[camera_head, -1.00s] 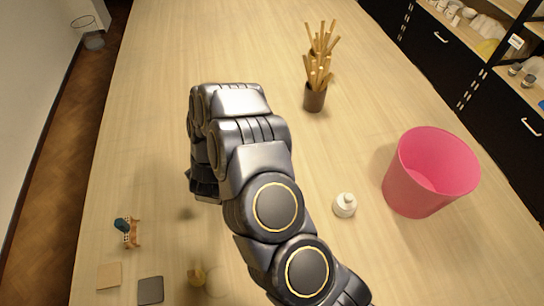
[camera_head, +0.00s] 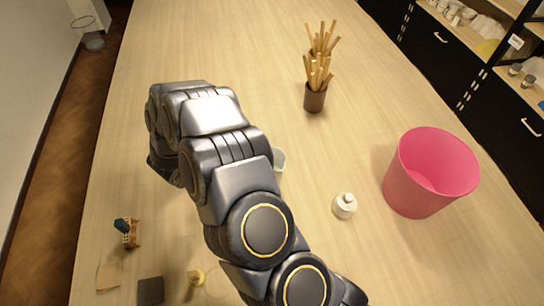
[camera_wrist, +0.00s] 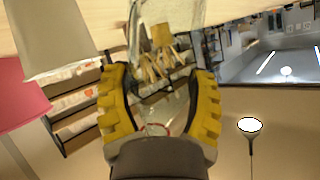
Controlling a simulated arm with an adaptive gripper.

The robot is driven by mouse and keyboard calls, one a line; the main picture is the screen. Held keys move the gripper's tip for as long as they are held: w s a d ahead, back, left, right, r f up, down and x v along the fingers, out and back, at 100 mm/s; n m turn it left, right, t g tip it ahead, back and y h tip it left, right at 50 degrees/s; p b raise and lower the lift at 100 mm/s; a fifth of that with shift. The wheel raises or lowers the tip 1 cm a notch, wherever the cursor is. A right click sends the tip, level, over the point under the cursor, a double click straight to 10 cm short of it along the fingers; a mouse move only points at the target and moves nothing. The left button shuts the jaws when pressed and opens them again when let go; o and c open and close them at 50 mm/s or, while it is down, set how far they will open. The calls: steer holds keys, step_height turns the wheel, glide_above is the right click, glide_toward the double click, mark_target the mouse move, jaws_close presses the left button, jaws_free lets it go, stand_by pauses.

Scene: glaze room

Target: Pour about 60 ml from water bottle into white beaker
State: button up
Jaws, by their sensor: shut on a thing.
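My gripper (camera_wrist: 160,100) shows in the wrist view with two yellow ridged fingers, shut on a clear, see-through water bottle (camera_wrist: 168,18). The bottle's outline is faint, and I cannot tell its water level or exact tilt. The wrist view is roughly upside down, with the table at the top. A pale, tapered vessel, likely the white beaker (camera_wrist: 66,38), stands to the left of the bottle, apart from it in the picture. In the head view, a sliver of the beaker (camera_head: 280,159) shows at my arm's right edge. My arm hides the gripper and bottle there.
A pink bin (camera_head: 403,190) and a small white lidded jar (camera_head: 345,206) stand to the right. A brown pot of sticks (camera_head: 315,98) stands farther back. A small blue-topped wooden item (camera_head: 129,234), tiles (camera_head: 150,291) and a yellow item (camera_head: 195,277) lie front left.

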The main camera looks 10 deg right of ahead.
steer(key=shift+w+a+f+n+g+h, duration=0.2)
steer(key=shift+f+n+g+h, duration=0.1)
steer(key=shift+f+n+h, duration=0.5)
steer(key=shift+n+h, duration=0.3)
steer(key=shift+n, duration=0.3)
steer(key=shift+a, duration=0.1)
stand_by(1.7)
